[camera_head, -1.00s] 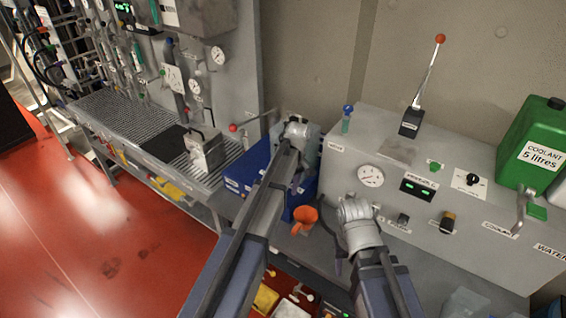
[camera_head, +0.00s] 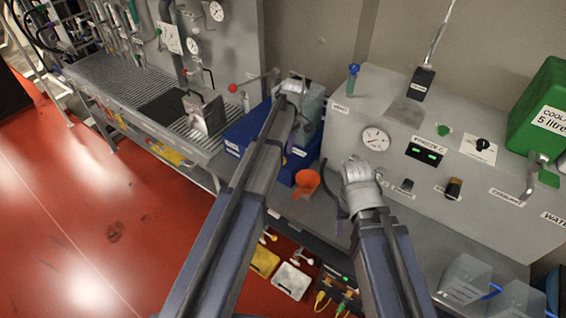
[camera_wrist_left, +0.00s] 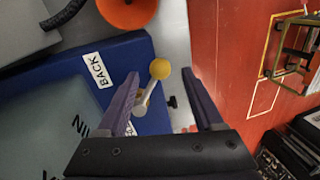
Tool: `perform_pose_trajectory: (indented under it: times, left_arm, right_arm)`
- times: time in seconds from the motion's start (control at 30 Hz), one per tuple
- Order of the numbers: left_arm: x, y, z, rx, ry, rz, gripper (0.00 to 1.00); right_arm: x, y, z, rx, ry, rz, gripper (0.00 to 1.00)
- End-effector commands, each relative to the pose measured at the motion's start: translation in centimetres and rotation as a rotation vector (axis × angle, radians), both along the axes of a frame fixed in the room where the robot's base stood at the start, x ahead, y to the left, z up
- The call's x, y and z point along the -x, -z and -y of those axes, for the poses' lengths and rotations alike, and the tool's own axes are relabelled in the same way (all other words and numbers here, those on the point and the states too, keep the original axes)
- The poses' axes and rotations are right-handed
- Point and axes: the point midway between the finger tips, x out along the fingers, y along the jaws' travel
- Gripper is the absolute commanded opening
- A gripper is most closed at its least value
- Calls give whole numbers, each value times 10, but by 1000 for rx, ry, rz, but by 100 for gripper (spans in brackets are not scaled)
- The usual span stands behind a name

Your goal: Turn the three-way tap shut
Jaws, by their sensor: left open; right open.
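A yellow ball on a short pale stem (camera_wrist_left: 160,69) stands between the finger ends of my left gripper (camera_wrist_left: 160,76) in the left wrist view. I cannot tell whether it is the tap's handle, or whether the fingers touch it. The left fingers are open on either side of it. In the head view my left arm hides this spot. My right gripper (camera_head: 356,167) is open in front of the grey panel, its fingers hard to make out. A black knob on a white plate (camera_head: 483,147) is on that panel. No part is clearly marked as the three-way tap.
A blue tray (camera_wrist_left: 125,62) labelled BACK lies beside the ball, with an orange funnel (camera_head: 307,181) close by. A dark hose (camera_head: 332,188) curves beside the funnel. A green coolant can (camera_head: 540,118) stands at right. Red floor (camera_head: 100,235) is open in front.

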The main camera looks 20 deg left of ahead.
Motion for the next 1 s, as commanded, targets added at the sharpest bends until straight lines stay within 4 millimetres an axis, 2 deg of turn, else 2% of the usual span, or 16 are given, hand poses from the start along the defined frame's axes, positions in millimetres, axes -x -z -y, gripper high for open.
perform_pose_trajectory:
  times: [0.03, 0.2, 0.53, 1.0]
  left_arm:
    - [2, 14, -1, 0, 0, 0, 68]
    - [4, 28, -2, 0, 0, 0, 68]
    - [5, 29, -3, 0, 0, 0, 68]
    - [5, 29, -3, 0, 0, 0, 17]
  right_arm:
    - [0, 14, 0, 0, -2, 0, 50]
    - [0, 28, 0, 1, -3, 0, 50]
    - [0, 28, 0, 1, -3, 0, 50]
    - [0, 29, 0, 1, -3, 0, 50]
